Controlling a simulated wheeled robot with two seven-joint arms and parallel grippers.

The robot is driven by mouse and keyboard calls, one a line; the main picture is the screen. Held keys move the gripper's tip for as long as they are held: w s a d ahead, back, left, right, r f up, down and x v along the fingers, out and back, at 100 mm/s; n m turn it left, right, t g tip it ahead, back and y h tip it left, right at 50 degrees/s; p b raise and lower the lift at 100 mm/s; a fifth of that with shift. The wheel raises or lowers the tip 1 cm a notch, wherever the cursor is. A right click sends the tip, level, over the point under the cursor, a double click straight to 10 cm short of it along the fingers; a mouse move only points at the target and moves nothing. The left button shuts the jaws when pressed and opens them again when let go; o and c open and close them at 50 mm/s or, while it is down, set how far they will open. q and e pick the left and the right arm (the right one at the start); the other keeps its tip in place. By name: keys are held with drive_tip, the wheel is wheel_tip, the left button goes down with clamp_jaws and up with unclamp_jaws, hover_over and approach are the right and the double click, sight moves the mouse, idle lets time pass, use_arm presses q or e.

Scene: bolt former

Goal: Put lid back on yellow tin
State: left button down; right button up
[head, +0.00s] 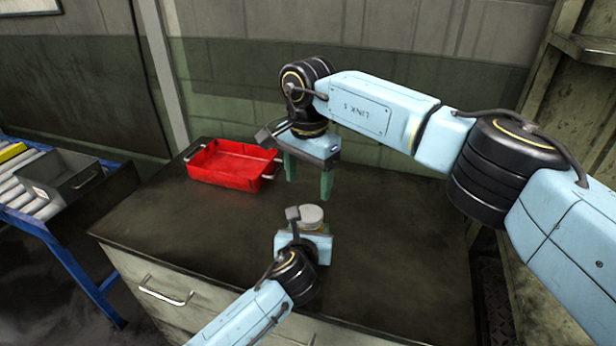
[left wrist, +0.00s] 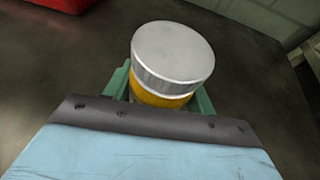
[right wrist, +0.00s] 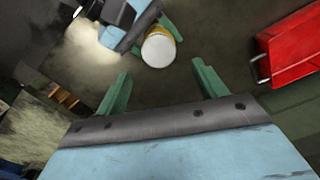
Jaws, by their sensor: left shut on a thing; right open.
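The yellow tin (left wrist: 158,98) stands upright on the dark worktop, mostly hidden in the head view behind my left gripper. A round grey-silver lid (left wrist: 172,55) sits on top of it, covering its mouth; it also shows in the head view (head: 311,214). A pale band shows between lid and yellow wall; I cannot tell whether the lid is fully seated. My left gripper (left wrist: 160,92) is shut around the tin's body below the lid. My right gripper (head: 309,187) is open and empty, pointing down above and behind the lid, apart from it.
A red tray (head: 232,163) with metal handles stands at the worktop's back left. A grey bin (head: 66,180) sits on a blue-framed roller rack at the far left. The worktop (head: 180,230) is bare left of the tin and right of it.

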sight(307, 213)
wheel_tip(307, 213, down, 8)
drive_tip(key=shift+f, duration=0.1)
idle(0.6)
drive_tip(key=c, duration=1)
drive_tip(key=m, duration=0.6)
drive_tip(key=shift+w+m, duration=0.1)
drive_tip(key=shift+m, duration=0.2)
drive_tip(key=o, duration=1.1)
drive_tip(key=shift+a, duration=0.1)
